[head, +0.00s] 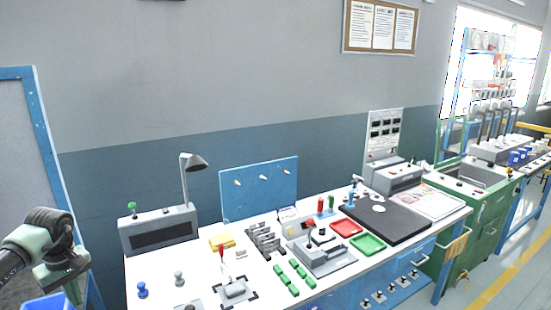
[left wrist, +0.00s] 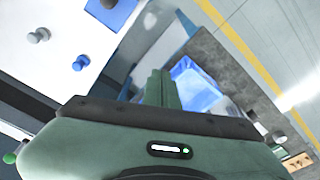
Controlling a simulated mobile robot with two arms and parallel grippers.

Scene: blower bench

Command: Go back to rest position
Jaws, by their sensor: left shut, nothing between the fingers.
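My left gripper (head: 72,288) is at the lower left of the head view, off the left end of the white bench and close to a blue bin (head: 44,303). In the left wrist view its green fingers (left wrist: 161,78) are together with nothing between them. The blue bin (left wrist: 196,85) shows beyond the fingers there. My right gripper is in neither view.
The white bench (head: 205,262) carries a grey box with a lamp (head: 190,165), blue and grey knobs, a red-handled fixture (head: 232,288), red and green trays (head: 368,243) and a dark mat. A blue-framed panel (head: 45,130) stands at the left.

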